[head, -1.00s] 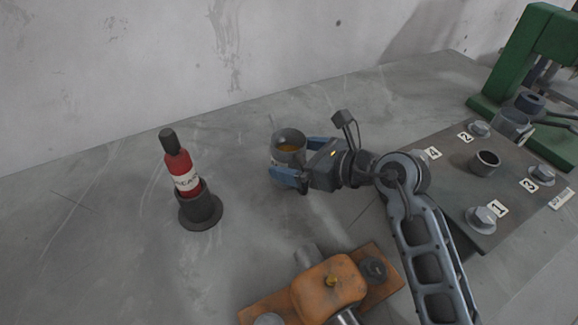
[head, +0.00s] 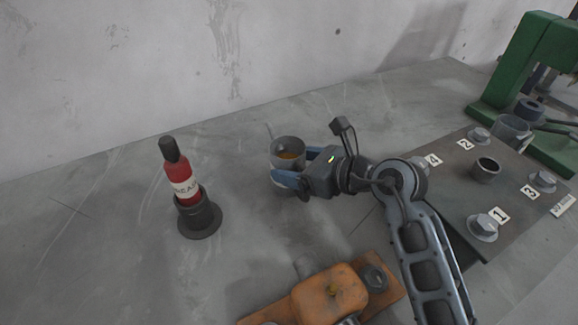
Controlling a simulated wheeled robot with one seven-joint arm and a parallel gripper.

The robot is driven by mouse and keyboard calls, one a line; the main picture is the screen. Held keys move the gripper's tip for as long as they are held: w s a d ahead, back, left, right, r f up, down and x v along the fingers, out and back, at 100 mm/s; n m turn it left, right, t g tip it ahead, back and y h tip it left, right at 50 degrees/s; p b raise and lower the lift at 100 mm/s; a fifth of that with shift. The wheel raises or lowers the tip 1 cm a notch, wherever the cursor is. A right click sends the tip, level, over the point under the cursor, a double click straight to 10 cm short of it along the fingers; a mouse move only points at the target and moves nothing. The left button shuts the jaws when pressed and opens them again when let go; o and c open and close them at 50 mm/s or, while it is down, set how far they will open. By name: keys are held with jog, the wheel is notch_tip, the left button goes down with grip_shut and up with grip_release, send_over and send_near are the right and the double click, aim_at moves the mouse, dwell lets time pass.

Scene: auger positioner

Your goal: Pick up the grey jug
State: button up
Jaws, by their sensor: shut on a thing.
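The grey jug (head: 287,146) is a small round vessel with an open top and an amber content inside. It is upright near the middle of the head view. My gripper (head: 289,165) reaches it from the right, with its blue fingers on either side of the jug's body, shut on it. The near finger hides part of the jug's lower body. I cannot tell whether the jug's base touches the table or hangs a little above it.
A red bottle (head: 182,183) stands in a dark round holder (head: 200,219) to the left. An orange block device (head: 330,293) lies in front. A metal plate (head: 465,195) with bolts and number tags is at right, with a green machine (head: 520,60) behind. The table's back left is clear.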

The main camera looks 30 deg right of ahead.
jog(key=shift+c, duration=0.7)
jog(key=shift+r, duration=0.15)
notch_tip(320, 180, up, 10)
jog(key=shift+f, duration=0.1)
